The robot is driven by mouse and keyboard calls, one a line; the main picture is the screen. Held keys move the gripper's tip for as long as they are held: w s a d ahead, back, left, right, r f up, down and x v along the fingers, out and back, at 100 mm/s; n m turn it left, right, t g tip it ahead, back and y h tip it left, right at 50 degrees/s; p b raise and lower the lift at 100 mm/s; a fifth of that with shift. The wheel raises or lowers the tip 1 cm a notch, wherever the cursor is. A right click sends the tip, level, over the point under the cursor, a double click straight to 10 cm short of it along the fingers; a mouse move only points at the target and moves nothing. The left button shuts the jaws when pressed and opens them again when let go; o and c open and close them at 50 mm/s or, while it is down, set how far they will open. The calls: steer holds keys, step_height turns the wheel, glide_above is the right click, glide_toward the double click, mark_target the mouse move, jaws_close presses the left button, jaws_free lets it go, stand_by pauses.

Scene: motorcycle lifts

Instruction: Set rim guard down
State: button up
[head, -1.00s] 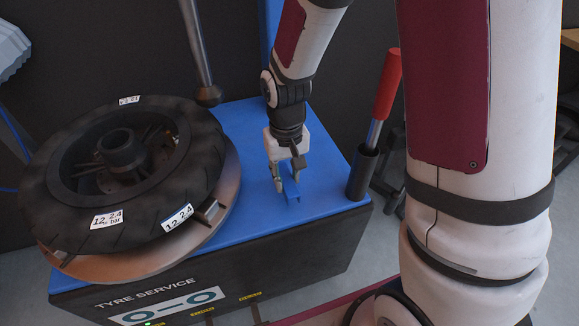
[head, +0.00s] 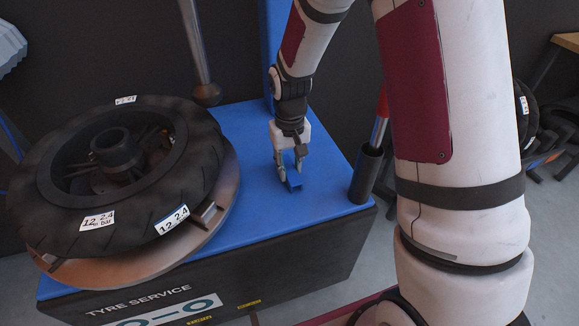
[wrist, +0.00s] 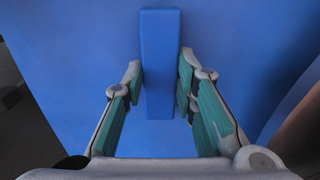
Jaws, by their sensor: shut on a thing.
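The rim guard is a small blue block (head: 294,181) at the blue top of the tyre machine, in the head view. My gripper (head: 291,173) points down over it, to the right of the tyre. In the wrist view the blue block (wrist: 160,62) runs lengthwise between the green-padded fingers of my gripper (wrist: 160,80). My gripper is shut on the block. Whether the block's underside touches the blue top (head: 250,215) or is slightly above it, I cannot tell.
A black tyre on a rim (head: 60,225) lies on the round turntable (head: 150,265) at left. A dark cylinder holder (head: 365,175) with a red-handled lever stands at the right edge, partly behind my arm. Bare blue surface lies around the block. A grey post (head: 197,50) rises behind.

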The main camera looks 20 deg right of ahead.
mark_target(290, 169)
steer(key=shift+f, duration=0.15)
steer(key=o, duration=0.9)
steer(key=shift+o, duration=0.2)
step_height(290, 169, up, 13)
steer(key=p, duration=0.4)
steer(key=s+d+r, duration=0.1)
steer(key=s+r, duration=1.1)
steer(key=s, duration=0.2)
steer(key=s+r, duration=0.1)
steer(key=s, duration=1.8)
steer(key=shift+s+d+r+t, duration=0.3)
steer(key=shift+s+d+r, duration=0.05)
steer(key=shift+d+r, duration=0.05)
